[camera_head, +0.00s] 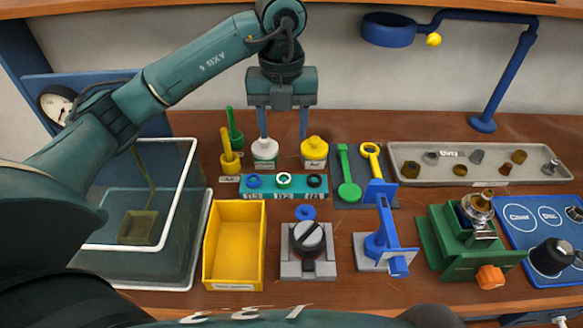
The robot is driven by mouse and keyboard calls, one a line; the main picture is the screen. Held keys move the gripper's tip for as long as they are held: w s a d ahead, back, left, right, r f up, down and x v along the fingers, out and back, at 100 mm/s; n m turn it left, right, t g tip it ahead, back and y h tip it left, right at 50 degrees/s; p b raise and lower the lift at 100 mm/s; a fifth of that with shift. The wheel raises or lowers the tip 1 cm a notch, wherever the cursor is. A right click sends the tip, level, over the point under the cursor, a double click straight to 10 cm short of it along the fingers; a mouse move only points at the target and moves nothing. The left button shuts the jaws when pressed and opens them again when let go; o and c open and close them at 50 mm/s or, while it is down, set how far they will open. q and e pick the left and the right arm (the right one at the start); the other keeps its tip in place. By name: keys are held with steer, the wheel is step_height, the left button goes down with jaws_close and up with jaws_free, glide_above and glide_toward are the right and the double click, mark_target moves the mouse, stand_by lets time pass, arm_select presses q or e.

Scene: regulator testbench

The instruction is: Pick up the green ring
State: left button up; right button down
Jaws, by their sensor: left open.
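The green ring (284,181) sits in the middle of a teal holder strip (234,188), between a blue ring (254,181) and a black ring (315,181). My left gripper (283,130) is open and empty, with its two blue fingers pointing down. In the picture its fingertips are above and behind the green ring, near the two bottles. My right gripper is out of view.
A white bottle (265,152) and a yellow bottle (314,152) stand behind the strip. In front are a yellow bin (235,245) and a grey fixture (308,250). A dark mat (346,160) holds green and yellow wrenches. A grey tray (480,174) of parts lies right.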

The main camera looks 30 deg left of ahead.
arm_select(q)
glide_above(284, 178)
steer(key=f, duration=0.6)
steer(key=shift+s, duration=0.2)
step_height(284, 178, down, 2)
steer(key=shift+p, duration=0.45)
steer(key=f, duration=0.4)
steer(key=shift+w+f+p, duration=0.15)
steer(key=shift+w+p, duration=0.05)
steer(key=shift+p, duration=0.2)
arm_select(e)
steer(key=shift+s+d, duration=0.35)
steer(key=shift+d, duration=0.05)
arm_select(q)
steer(key=shift+c, duration=0.2)
steer(key=c, duration=1)
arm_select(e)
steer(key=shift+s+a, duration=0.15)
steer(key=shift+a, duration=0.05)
